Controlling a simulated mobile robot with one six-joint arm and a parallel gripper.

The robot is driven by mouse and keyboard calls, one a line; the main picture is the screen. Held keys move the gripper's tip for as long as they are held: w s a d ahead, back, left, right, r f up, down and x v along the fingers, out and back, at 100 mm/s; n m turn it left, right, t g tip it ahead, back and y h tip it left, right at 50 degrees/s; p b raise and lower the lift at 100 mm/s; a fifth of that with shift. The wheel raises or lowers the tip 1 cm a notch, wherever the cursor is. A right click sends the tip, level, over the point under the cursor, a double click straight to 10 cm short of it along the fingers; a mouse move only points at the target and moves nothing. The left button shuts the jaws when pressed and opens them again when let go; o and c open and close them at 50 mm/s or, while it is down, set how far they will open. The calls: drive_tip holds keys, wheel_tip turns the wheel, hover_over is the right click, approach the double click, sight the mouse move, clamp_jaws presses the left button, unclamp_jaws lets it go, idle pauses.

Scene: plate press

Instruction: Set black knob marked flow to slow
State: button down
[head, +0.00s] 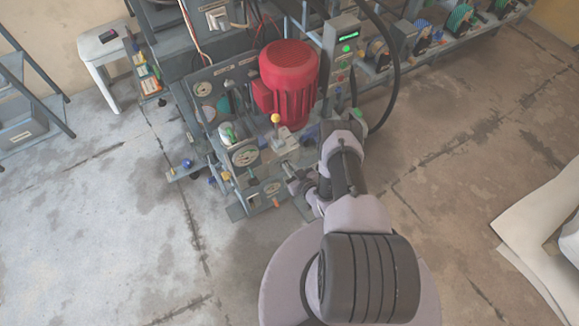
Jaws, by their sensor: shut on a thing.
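The press machine (200,90) stands at the upper middle, with a red motor (289,75) on it and small labelled controls along its front. The jaws and my wrist hide most of that knob. Its flow label, its slow mark and its pointer are too small or hidden to read.
A yellow-topped lever (275,119) stands just above my gripper. A control box with green lights (342,55) and black hoses (392,75) rise behind my arm. A white stool (105,55) stands left. The floor in front is clear.

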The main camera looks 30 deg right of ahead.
drive_tip(key=shift+w+r, duration=0.1)
drive_tip(key=shift+w+a+f+n+t+h+p, duration=0.15)
drive_tip(key=shift+a+n+h+p, duration=0.15)
drive_tip(key=shift+n+h, duration=0.5)
drive_tip(key=shift+s+a+f+n+t+h+p, duration=0.1)
drive_tip(key=shift+a+n+t+h+p, duration=0.25)
drive_tip(key=shift+n, duration=0.8)
drive_tip(key=shift+w+a+f+n+h+p, duration=0.1)
drive_tip(key=shift+a+f+n+h, duration=0.1)
drive_tip(key=shift+n+h, duration=0.65)
drive_tip(key=shift+r+n, duration=0.1)
drive_tip(key=shift+n, duration=0.2)
drive_tip(key=c, duration=1.5)
unclamp_jaws()
drive_tip(key=shift+o, duration=0.2)
drive_tip(key=shift+s, duration=0.2)
